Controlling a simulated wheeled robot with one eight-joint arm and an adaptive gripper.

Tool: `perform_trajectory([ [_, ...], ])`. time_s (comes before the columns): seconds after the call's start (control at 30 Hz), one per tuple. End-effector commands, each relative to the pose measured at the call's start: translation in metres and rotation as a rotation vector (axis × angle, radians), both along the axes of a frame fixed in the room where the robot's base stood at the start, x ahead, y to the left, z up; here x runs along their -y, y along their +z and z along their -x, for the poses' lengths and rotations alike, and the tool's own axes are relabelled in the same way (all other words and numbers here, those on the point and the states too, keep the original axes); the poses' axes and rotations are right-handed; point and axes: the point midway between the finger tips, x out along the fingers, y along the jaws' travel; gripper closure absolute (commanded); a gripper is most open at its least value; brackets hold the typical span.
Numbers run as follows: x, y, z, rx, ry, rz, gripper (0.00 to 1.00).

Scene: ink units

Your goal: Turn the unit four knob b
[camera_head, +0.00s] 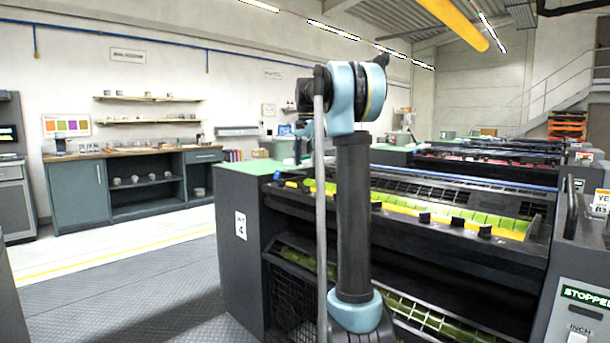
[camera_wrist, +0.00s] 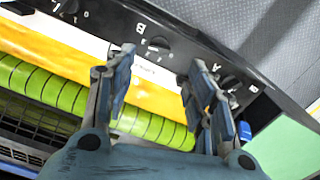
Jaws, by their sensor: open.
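In the wrist view, a black panel strip (camera_wrist: 185,38) carries several dark round knobs with white marks. One knob (camera_wrist: 159,44) lies beyond and between the fingertips of my gripper (camera_wrist: 160,62), which is open and empty. A third knob (camera_wrist: 70,8) is at the top left edge.
Green ink keys (camera_wrist: 65,93) and a yellow strip (camera_wrist: 60,50) run beside the panel in the wrist view. A green top (camera_wrist: 285,150) is at lower right. In the head view, a console (camera_head: 583,305) reading "STOPPED" is at right, and open floor (camera_head: 150,280) at left.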

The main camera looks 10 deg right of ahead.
Motion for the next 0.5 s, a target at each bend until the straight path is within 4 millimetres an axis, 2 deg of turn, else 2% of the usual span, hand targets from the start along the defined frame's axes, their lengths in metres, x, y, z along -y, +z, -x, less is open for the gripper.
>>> perform_trajectory([
  [0.2,0.000,0.019,0.000,0.000,0.000,0.000,0.50],
  [0.5,0.000,0.022,0.000,0.000,0.000,0.000,0.50],
])
